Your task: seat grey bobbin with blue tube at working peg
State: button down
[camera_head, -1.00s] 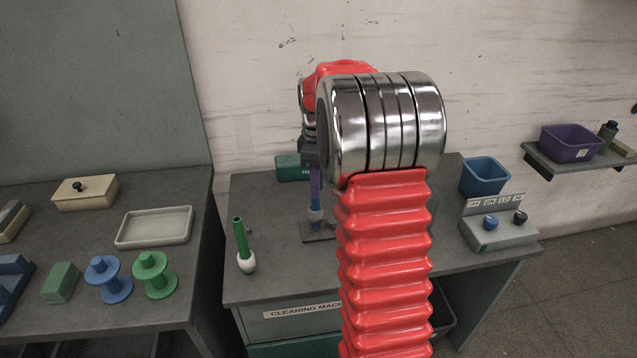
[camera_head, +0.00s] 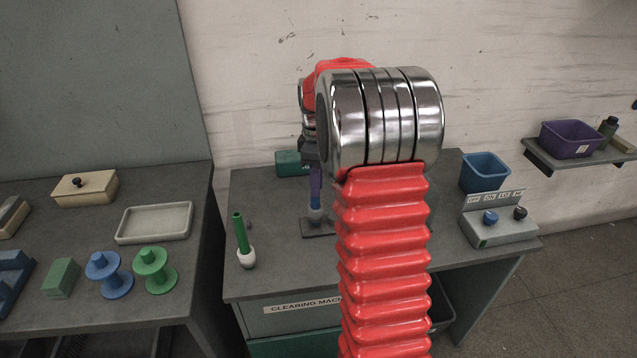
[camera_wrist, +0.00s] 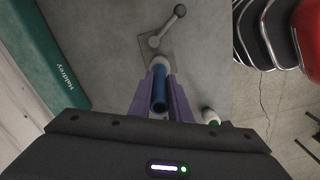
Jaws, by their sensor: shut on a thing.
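The grey bobbin with its blue tube (camera_head: 315,201) is at the back middle of the right table, just left of my arm. In the wrist view the blue tube (camera_wrist: 159,92) stands between the purple fingers of my gripper (camera_wrist: 160,90), which is shut on it. The bobbin's pale grey end (camera_wrist: 160,63) is over or at the near edge of a grey base plate (camera_wrist: 151,49) with a ball-ended lever (camera_wrist: 167,27). The plate also shows in the head view (camera_head: 317,234). The working peg is hidden, and I cannot tell whether the bobbin touches it.
A green box (camera_head: 291,163) lies at the back. A blue bin (camera_head: 485,175) and a switch box (camera_head: 498,228) are at the right. My arm hides the table's middle.

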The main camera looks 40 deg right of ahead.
jog(key=shift+f, duration=0.5)
dwell(0.4)
jog(key=c, duration=1.6)
grip_release()
jog(key=shift+o, duration=0.2)
notch_tip(320, 180, up, 14)
jog(key=shift+f, duration=0.15)
